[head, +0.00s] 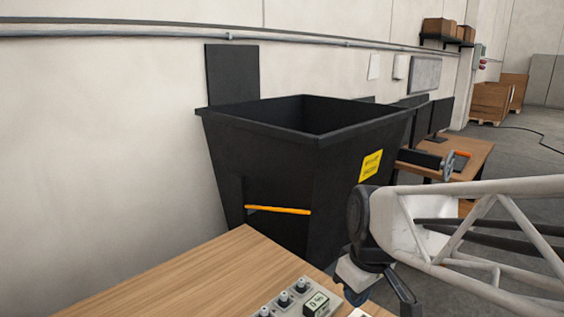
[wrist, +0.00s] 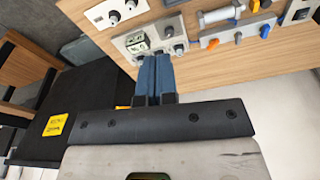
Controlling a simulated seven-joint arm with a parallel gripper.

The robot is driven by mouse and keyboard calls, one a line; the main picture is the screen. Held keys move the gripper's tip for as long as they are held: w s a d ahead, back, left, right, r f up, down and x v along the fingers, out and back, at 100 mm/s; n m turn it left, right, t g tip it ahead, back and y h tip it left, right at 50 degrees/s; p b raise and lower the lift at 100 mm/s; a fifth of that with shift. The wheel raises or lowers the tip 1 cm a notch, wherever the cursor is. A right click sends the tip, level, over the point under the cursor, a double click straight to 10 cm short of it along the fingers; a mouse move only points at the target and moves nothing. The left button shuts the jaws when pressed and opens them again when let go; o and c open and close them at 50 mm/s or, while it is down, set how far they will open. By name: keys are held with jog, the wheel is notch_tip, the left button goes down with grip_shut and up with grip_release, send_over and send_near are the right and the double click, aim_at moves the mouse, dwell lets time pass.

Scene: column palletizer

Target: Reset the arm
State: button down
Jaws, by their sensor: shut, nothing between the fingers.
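My gripper (wrist: 155,75) shows in the wrist view with its two blue fingers together, shut and empty. It points toward the near part of a wooden table (wrist: 215,70) with panels on it. In the head view my arm reaches in from the right, and the gripper (head: 355,297) hangs beside the table's right edge, its fingertips partly cut off or hidden. A grey control panel (head: 296,300) with black knobs and a small display lies on the table next to it. The same panel (wrist: 160,44) is just past the fingertips in the wrist view.
A large black bin (head: 270,160) with a yellow label and orange bar stands behind the table. A desk (head: 470,150) with monitors is beyond it at right. In the wrist view, a grey fixture (wrist: 228,30) with orange and blue parts sits on the table. The table's left part is bare.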

jog(key=s+d+m+t+h, duration=0.1)
jog(key=s+d+m, duration=0.4)
jog(key=s+m, duration=0.2)
jog(key=shift+s+r, duration=0.25)
jog(key=shift+s, duration=0.75)
jog(key=c, duration=1.8)
grip_release()
jog(key=o, duration=0.7)
jog(key=w+a+f+g, duration=0.1)
jog(key=w+a+f, duration=0.5)
jog(key=w+a, duration=0.4)
jog(key=w+a+f+g, duration=0.1)
jog(key=w+a+f, duration=0.4)
jog(key=w+a, duration=0.55)
jog(key=a+f, duration=0.2)
jog(key=a, duration=0.1)
jog(key=a+f, duration=0.3)
jog(key=a, duration=0.1)
jog(key=a+f, duration=0.2)
jog(key=a, duration=0.2)
jog(key=shift+w+a+f, duration=0.1)
jog(key=shift+w+f, duration=0.05)
jog(key=shift+a+f, duration=0.25)
jog(key=shift+a, duration=0.05)
